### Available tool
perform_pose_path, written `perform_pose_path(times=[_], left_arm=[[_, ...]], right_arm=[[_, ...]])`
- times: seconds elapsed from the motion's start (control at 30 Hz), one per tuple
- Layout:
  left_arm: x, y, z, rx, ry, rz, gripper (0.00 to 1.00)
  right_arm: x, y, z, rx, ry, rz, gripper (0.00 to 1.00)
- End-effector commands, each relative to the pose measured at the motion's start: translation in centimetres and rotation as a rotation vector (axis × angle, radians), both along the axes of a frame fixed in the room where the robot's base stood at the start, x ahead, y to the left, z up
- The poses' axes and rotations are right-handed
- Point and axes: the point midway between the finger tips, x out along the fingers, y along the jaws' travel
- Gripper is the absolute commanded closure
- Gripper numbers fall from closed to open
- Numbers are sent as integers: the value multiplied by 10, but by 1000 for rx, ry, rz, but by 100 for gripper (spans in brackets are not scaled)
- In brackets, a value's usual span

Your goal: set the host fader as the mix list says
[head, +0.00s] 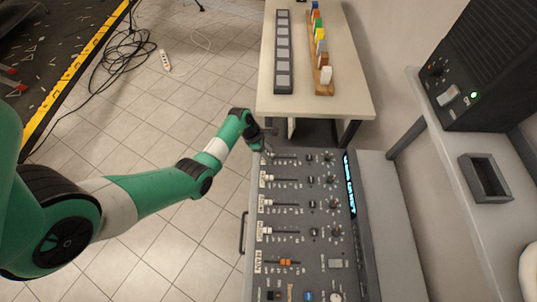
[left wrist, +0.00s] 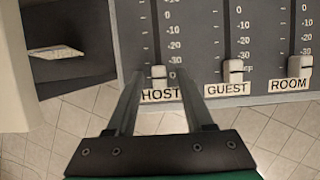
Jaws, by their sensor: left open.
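The host fader (left wrist: 158,73) has a pale cap near the bottom of its slot, just above the HOST label (left wrist: 160,95), below the -30 mark. My left gripper (left wrist: 161,76) is open, with one fingertip on each side of this cap; I cannot tell whether either finger touches it. In the head view my left gripper (head: 267,147) is over the far left corner of the mixing desk (head: 300,217) and hides part of the host row. My right gripper is not in view. I cannot make out a readable mix list.
The guest fader (left wrist: 233,71) and room fader (left wrist: 300,67) stand beside the host fader, also low. A pale table (head: 345,95) with a dark strip of pads (head: 283,55) and a rack of coloured blocks (head: 320,50) stands beyond the desk. Cables lie on the floor at left.

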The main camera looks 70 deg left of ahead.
Motion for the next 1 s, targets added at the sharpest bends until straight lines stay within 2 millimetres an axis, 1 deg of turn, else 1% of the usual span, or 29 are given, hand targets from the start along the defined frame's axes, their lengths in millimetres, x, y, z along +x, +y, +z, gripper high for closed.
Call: perform_pose_path(times=[0.23,0.37,0.4,0.47,0.5,0.53,1.0], left_arm=[[1,0,0,0,-1,0,48],[1,0,0,0,-1,0,71],[1,0,0,0,-1,0,78],[1,0,0,0,-1,0,89],[1,0,0,0,-1,0,96],[1,0,0,0,-1,0,100],[1,0,0,0,-1,0,100]], right_arm=[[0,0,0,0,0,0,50],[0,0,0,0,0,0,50],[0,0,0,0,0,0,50],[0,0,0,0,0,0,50],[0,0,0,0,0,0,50],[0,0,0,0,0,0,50],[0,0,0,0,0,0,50]])
